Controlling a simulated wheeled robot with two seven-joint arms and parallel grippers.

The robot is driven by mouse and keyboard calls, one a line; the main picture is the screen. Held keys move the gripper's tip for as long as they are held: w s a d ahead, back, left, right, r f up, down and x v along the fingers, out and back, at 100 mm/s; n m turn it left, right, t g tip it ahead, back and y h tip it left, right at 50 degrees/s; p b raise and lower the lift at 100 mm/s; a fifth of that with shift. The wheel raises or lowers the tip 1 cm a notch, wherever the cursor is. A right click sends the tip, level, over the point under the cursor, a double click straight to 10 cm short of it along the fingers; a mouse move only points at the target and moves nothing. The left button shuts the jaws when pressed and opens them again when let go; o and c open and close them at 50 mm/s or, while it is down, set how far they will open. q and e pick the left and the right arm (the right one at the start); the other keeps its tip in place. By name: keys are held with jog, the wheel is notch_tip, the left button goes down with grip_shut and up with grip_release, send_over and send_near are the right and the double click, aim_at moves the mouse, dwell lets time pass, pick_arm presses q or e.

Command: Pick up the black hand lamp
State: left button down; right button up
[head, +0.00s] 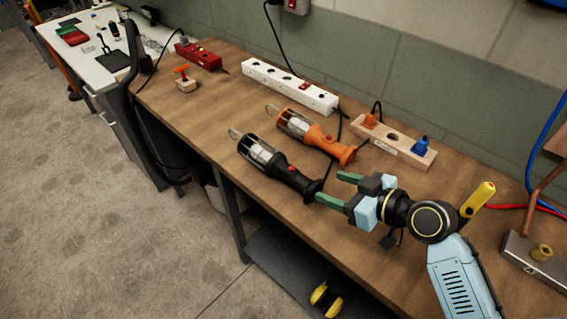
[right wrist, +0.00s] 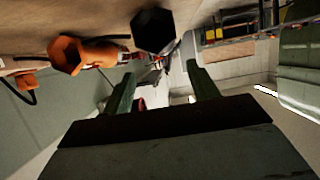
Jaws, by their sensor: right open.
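The black hand lamp (head: 283,171) lies on the wooden workbench (head: 225,95), its caged bulb toward the upper left and its handle end toward my right gripper. An orange hand lamp (head: 318,135) lies parallel just behind it. My right gripper (head: 335,187) is open and empty, with green fingers close to the black lamp's handle end. In the right wrist view the black lamp's handle end (right wrist: 153,30) shows above the space between the fingers (right wrist: 160,85), with the orange lamp (right wrist: 75,53) to its left. Whether a finger touches the black lamp I cannot tell. My left gripper is not in view.
Behind the lamps are a white power strip (head: 290,86) and a wooden block with orange and blue plugs (head: 393,139). A red box (head: 198,56) and a small orange-handled item (head: 185,79) stand farther left. A metal fixture (head: 535,262) lies at right.

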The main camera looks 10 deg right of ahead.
aim_at(299, 176)
jog(key=x, duration=0.4)
jog(key=shift+w+a+f, duration=0.2)
jog(key=shift+a, duration=0.05)
jog(key=shift+w+a+f, duration=0.15)
jog(key=shift+w+a, duration=0.05)
jog(key=shift+w, duration=0.05)
jog(key=shift+w+a, duration=0.1)
jog(key=x, duration=0.4)
jog(key=shift+w+f, duration=0.15)
jog(key=shift+w, duration=0.1)
jog(key=shift+w+a+f, duration=0.1)
jog(key=shift+w+a, duration=0.05)
jog(key=shift+w, duration=0.05)
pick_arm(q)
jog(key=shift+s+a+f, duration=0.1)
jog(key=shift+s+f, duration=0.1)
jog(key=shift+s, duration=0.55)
pick_arm(e)
jog(key=shift+f, duration=0.1)
grip_shut()
